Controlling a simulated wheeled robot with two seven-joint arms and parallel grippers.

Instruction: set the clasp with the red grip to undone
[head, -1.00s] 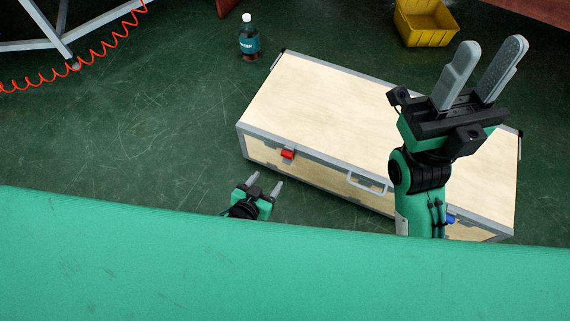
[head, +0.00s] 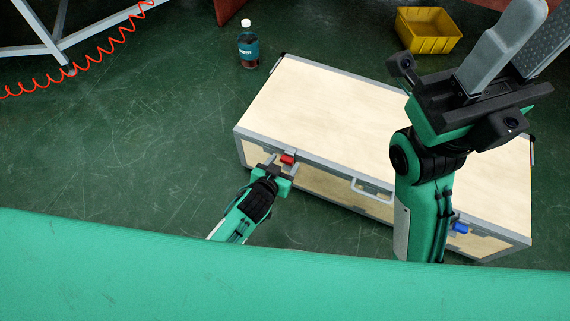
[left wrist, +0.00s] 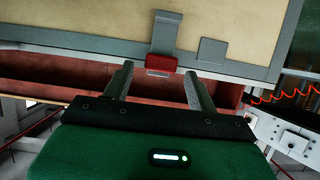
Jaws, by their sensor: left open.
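A pale wooden case (head: 330,115) with grey metal edges lies on the green floor. The clasp with the red grip (head: 288,160) is on its front side near the left end. In the left wrist view the red grip (left wrist: 161,63) hangs at the end of a grey strap (left wrist: 166,32). My left gripper (head: 281,165) is open at this clasp. Its fingertips (left wrist: 159,70) stand one on each side of the red grip, with visible gaps. My right gripper (head: 522,50) is open and empty, raised above the case's right part.
A white handle (head: 372,190) and a blue-gripped clasp (head: 461,228) are farther right on the case's front. A bottle (head: 249,48) and a yellow bin (head: 427,30) stand behind.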

